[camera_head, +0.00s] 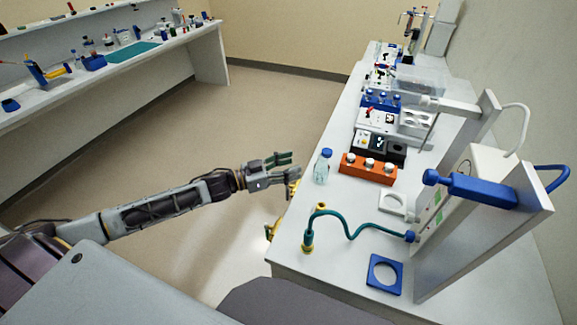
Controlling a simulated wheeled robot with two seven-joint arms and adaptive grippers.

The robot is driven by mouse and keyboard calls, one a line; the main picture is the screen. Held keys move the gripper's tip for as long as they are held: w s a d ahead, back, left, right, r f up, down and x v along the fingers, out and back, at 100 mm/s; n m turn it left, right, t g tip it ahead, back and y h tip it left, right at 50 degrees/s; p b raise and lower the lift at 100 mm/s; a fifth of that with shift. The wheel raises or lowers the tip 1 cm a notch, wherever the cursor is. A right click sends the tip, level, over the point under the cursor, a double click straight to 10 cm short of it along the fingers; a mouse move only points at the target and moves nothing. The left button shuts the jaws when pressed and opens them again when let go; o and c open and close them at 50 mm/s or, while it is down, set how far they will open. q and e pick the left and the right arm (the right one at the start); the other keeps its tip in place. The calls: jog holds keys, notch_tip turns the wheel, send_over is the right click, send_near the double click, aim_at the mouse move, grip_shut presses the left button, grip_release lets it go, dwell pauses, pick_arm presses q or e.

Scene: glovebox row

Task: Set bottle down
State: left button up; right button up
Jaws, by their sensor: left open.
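A clear bottle with a blue cap (322,167) stands upright on the white bench (335,215), near its left edge. My left gripper (291,165) is open and empty. It is to the left of the bottle, by the bench edge, with a gap between its fingertips and the bottle. My right gripper is not in view.
An orange rack with white-topped items (368,168) stands right of the bottle. A teal hose (350,228), a blue square ring (385,274) and a white panelled device (480,200) are nearer. A second bench (208,50) runs along the left, with open floor between.

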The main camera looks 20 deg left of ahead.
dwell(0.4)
pick_arm(q)
jog(key=w+a+f+n+t+y, duration=0.1)
jog(key=w+a+f+n+y, duration=0.1)
jog(key=a+f+y, duration=0.5)
jog(key=w+a+f+n+t, duration=0.15)
jog(key=a+f, duration=0.35)
jog(key=f, duration=0.7)
jog(key=s+a+f+n+g+y, duration=0.1)
jog(key=s+a+f+g+y, duration=0.1)
jog(key=s+f, duration=0.5)
jog(key=s+a+f+n+g+y, duration=0.1)
jog(key=s+a+f+g+y, duration=0.15)
jog(key=f, duration=0.85)
jog(key=s+a+f+n+g+y, duration=0.15)
jog(key=s+f, duration=0.25)
jog(key=f, duration=0.5)
jog(key=s+d+f+g, duration=0.2)
jog(key=s+f, duration=0.5)
jog(key=s, duration=0.5)
jog(key=s+d+f+g, duration=0.3)
jog(key=s+d+f, duration=0.2)
jog(key=s, duration=0.7)
jog(key=s+d+f+g, duration=0.3)
jog(key=s+f, duration=0.6)
jog(key=s, duration=0.4)
jog(key=shift+d, duration=0.5)
